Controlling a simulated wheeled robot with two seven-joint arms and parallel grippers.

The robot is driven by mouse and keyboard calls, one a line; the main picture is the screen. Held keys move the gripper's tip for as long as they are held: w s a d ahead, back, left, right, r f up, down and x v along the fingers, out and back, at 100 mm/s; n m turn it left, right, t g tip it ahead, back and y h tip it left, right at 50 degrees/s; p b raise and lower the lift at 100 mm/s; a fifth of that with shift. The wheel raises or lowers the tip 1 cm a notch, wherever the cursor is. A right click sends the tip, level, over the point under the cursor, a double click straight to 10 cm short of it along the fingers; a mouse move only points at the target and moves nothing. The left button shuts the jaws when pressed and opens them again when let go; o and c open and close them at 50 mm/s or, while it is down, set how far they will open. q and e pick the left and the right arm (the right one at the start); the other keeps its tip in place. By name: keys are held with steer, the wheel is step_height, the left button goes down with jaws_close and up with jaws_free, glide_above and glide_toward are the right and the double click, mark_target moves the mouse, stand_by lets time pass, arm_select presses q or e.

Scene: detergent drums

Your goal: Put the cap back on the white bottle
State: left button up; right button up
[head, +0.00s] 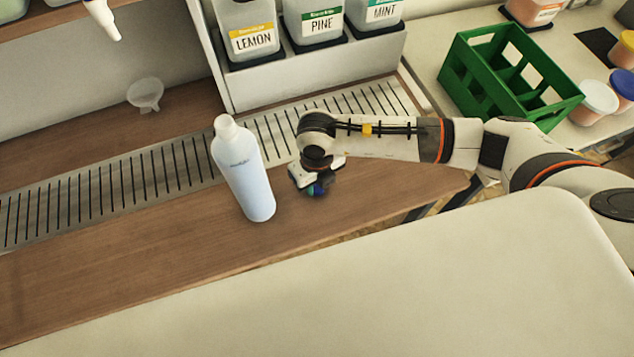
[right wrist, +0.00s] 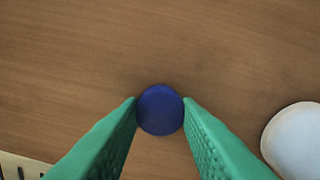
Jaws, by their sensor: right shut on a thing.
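The white bottle (head: 243,172) stands upright on the wooden counter in the head view, with its bare white neck at the top. Part of it shows at the right edge of the right wrist view (right wrist: 296,142). My right gripper (head: 316,186) is just right of the bottle, pointing down, low over the counter. In the right wrist view its green fingers are shut on a round blue cap (right wrist: 160,110), one finger on each side. I cannot tell whether the cap touches the counter. In the head view the gripper mostly hides the cap. My left gripper is not in view.
A slotted metal drain strip (head: 100,190) runs behind the bottle. A clear funnel (head: 146,94) lies at the back left. Labelled drums (head: 252,38) stand at the back. A green crate (head: 508,75) is at the right. The counter left of the bottle is clear.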

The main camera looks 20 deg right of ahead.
mark_target(317, 186)
step_height(317, 186, up, 10)
steer(key=shift+b, duration=0.4)
steer(key=shift+f, duration=0.1)
steer(key=s+d+r+n, duration=0.1)
steer(key=d+r+n, duration=0.2)
steer(key=n, duration=1.3)
steer(key=s+d+r+n, duration=0.1)
steer(key=d+r+n, duration=0.3)
steer(key=n, duration=1.3)
steer(key=shift+s+d+r, duration=0.2)
steer(key=shift+s+r, duration=0.05)
steer(key=shift+r, duration=0.25)
